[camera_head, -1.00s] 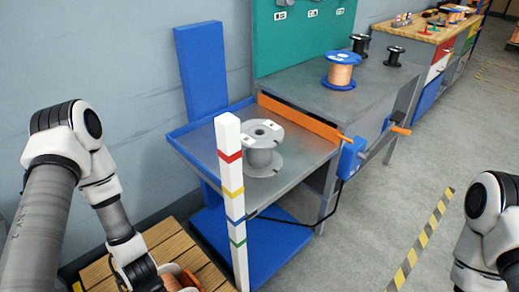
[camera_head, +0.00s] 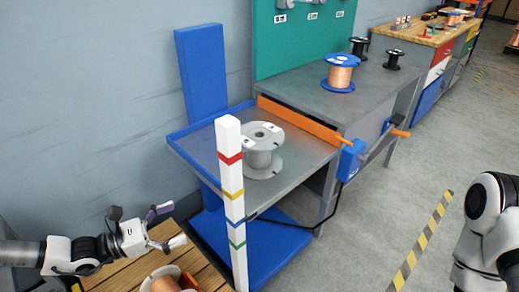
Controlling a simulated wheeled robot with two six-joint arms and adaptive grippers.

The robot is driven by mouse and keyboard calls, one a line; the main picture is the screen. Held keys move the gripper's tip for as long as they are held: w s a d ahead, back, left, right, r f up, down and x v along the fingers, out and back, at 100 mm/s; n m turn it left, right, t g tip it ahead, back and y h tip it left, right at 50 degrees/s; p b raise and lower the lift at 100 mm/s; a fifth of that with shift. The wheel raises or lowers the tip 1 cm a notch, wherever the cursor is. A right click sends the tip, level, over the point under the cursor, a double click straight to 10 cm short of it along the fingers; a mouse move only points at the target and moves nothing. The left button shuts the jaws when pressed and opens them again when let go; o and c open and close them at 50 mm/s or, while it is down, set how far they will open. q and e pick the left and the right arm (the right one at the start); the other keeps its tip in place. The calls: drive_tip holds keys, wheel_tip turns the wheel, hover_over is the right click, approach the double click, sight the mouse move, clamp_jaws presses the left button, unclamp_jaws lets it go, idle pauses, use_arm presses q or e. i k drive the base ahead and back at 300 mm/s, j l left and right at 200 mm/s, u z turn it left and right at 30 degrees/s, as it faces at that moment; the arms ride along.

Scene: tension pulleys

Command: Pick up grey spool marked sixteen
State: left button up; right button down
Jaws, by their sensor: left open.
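The grey spool (camera_head: 264,151) stands upright on the metal tray of the blue lift (camera_head: 293,172), partly behind a white post. Small white labels sit on its top flange, but I cannot read a number. My left gripper (camera_head: 172,228) is open and empty at the lower left, above a wooden pallet and well apart from the grey spool. A copper-wound spool (camera_head: 168,283) lies below it at the bottom edge, partly cut off. My right arm shows at the right edge, but its gripper is out of view.
An orange bar (camera_head: 297,119) borders the tray's far side. A blue-flanged copper spool (camera_head: 340,74) and black spools (camera_head: 394,59) stand on the grey bench.

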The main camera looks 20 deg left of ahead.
sight(260, 163)
drive_tip(key=i+l, duration=0.1)
drive_tip(key=i, duration=0.4)
drive_tip(key=i+l, duration=0.1)
drive_tip(key=i, duration=0.35)
